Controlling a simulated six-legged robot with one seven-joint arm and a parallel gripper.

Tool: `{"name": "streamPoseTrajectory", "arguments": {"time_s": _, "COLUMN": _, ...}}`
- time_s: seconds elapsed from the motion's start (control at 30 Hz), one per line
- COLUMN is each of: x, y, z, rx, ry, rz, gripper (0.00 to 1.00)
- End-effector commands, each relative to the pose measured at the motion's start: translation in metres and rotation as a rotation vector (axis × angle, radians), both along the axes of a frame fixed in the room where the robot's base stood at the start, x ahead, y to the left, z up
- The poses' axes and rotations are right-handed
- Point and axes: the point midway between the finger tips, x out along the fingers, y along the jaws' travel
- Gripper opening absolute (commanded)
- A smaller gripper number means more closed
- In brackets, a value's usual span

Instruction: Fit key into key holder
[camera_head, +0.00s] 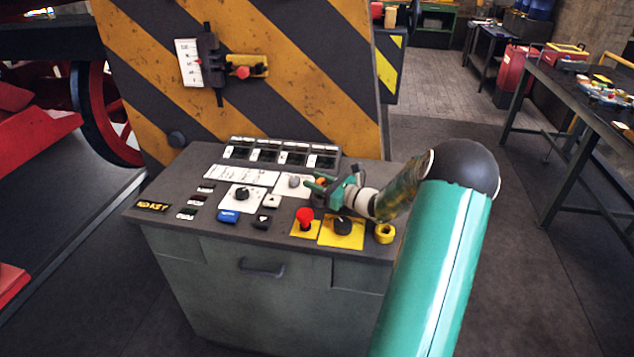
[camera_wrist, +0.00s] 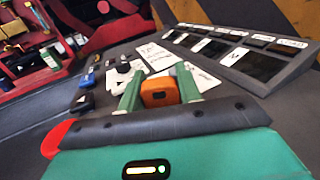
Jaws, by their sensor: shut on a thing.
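My gripper (camera_head: 318,186) has green fingers and is above the right half of the grey console, pointing left. In the wrist view my gripper (camera_wrist: 160,90) is shut on an orange block-shaped piece, which I take to be the head of the key (camera_wrist: 160,93). The key's shaft is hidden. A white plate with a round grey fitting (camera_head: 293,181), likely the key holder, lies just left of the fingertips in the head view. I cannot tell whether the key touches it. A dark label reading "NO KEY" (camera_head: 153,206) is at the console's left end.
The console top carries a red button (camera_head: 305,217), a black knob on yellow (camera_head: 342,226), a blue switch (camera_head: 228,216) and a yellow ring (camera_head: 384,233). A raised row of black switches (camera_head: 283,152) stands behind. A striped panel (camera_head: 290,70) rises at the back.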

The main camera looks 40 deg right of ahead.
Motion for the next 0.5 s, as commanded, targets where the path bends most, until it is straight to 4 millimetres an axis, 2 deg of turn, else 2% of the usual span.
{"name": "streamPoseTrajectory", "arguments": {"time_s": 0.5, "x": 0.0, "y": 0.001, "z": -0.014, "rx": 0.005, "ry": 0.001, "rz": 0.001, "gripper": 0.1}}
